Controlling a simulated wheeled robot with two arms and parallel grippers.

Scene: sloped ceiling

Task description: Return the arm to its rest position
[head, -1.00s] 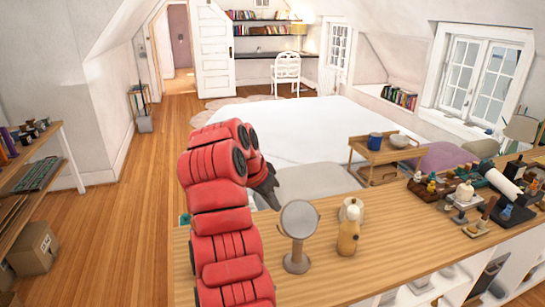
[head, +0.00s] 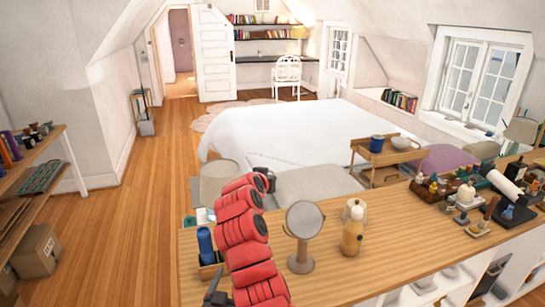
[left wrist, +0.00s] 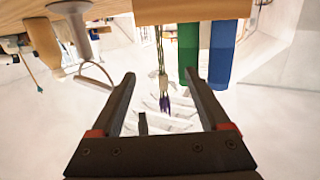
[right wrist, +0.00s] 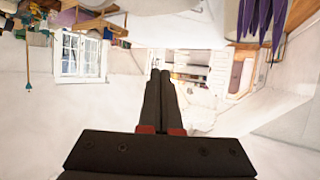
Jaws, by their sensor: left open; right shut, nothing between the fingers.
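One red segmented arm of mine (head: 245,240) shows in the head view, bent over the left end of the wooden counter (head: 400,240). I cannot tell from that view where either gripper's fingertips are. In the left wrist view my left gripper (left wrist: 160,78) has its fingers spread wide, with nothing held. In the right wrist view my right gripper (right wrist: 160,76) has its two fingers together, with nothing between them. Both wrist views look upside down.
A shelf (head: 62,150) stands at left; the wooden floor (head: 135,220) between is clear.

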